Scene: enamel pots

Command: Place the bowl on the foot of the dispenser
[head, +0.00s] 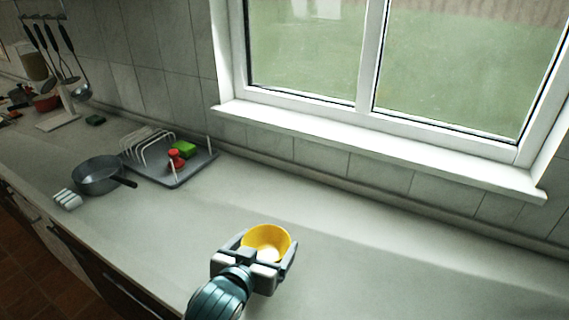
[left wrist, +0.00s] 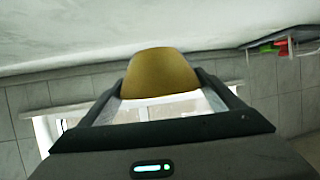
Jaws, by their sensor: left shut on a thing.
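A yellow bowl (head: 268,238) is upright between the fingers of my left gripper (head: 268,258), which is shut on it. The bowl is over the front part of the counter, and I cannot tell whether it touches the surface. In the left wrist view the bowl (left wrist: 160,73) shows between the two dark fingers (left wrist: 160,100). A white stand with a flat foot (head: 57,121), seemingly the dispenser, is at the far left of the head view, well away from the bowl. No bowl shows on its foot. My right gripper is not in view.
A grey pan (head: 98,176), a white ribbed item (head: 68,200) and a grey dish rack (head: 178,172) with red and green things are between bowl and stand. Utensils (head: 60,60) hang at the back left. The counter (head: 400,265) right of the bowl is clear.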

